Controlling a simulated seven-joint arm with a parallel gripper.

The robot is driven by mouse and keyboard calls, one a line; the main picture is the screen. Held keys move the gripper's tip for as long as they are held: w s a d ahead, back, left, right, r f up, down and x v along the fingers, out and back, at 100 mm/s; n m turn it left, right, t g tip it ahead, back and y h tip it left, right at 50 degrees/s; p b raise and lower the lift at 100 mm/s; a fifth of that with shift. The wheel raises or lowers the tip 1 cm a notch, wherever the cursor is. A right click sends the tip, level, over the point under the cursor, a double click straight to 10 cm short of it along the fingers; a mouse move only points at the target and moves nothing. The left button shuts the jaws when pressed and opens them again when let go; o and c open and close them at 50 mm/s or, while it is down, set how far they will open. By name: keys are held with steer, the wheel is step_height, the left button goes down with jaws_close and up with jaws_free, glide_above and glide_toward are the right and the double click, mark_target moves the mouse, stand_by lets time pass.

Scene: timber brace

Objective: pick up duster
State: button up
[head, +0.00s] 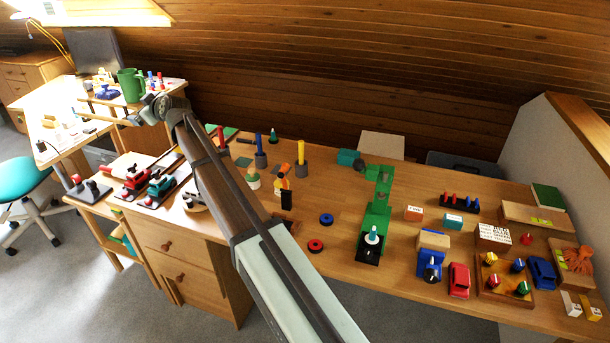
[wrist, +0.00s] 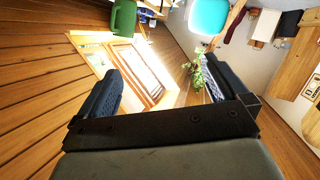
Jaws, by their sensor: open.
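An orange, stringy, tasselled thing (head: 578,258) lies on a small wooden board at the far right of the desk in the head view. It looks most like the duster, but I cannot be sure. A smaller orange and black upright thing (head: 286,190) stands mid-desk; I cannot tell what it is. My gripper (head: 148,109) is at the upper left, close to the green mug and far from both. In the wrist view my gripper (wrist: 162,75) has its fingers wide apart with nothing between them. No duster shows in the wrist view.
A green mug (head: 131,85) stands on a small raised shelf by my gripper; it also shows in the wrist view (wrist: 123,18). Coloured pegs, blocks and a red toy car (head: 458,280) crowd the desk's right. A grey partition (head: 552,150) bounds that side. Bare desk shows mid-front.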

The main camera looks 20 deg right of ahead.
steer(key=s+d+f+m+g+h, duration=0.1)
steer(key=d+f+h, duration=0.15)
steer(key=d, duration=1.75)
steer(key=d+f+g+h, duration=0.1)
steer(key=d+f+h, duration=0.15)
steer(key=d, duration=1.75)
steer(key=s+d+f+m+g+h, duration=0.1)
steer(key=s+d+f, duration=0.1)
steer(key=s+d, duration=0.65)
steer(key=s+d+f+m+g+h, duration=0.15)
steer(key=s+d, duration=0.25)
steer(key=d, duration=1)
steer(key=s+d+f+g+h, duration=0.1)
steer(key=s+d+g, duration=0.1)
steer(key=s+d, duration=0.65)
steer(key=s+d+f+m+g, duration=0.1)
steer(key=s+d+f+g, duration=0.15)
steer(key=s+d, duration=1.15)
steer(key=m+g+y, duration=0.2)
steer(key=m+g, duration=0.3)
glide_above(587, 249)
step_height(587, 249, down, 4)
steer(key=f, duration=0.7)
steer(key=shift+s+a+f, duration=0.15)
steer(key=shift+s+f, duration=0.05)
steer(key=shift+f, duration=0.15)
steer(key=shift+w+d+f, duration=0.1)
steer(key=shift+f, duration=1.3)
steer(key=shift+w+d+f, duration=0.1)
steer(key=shift+f, duration=1.25)
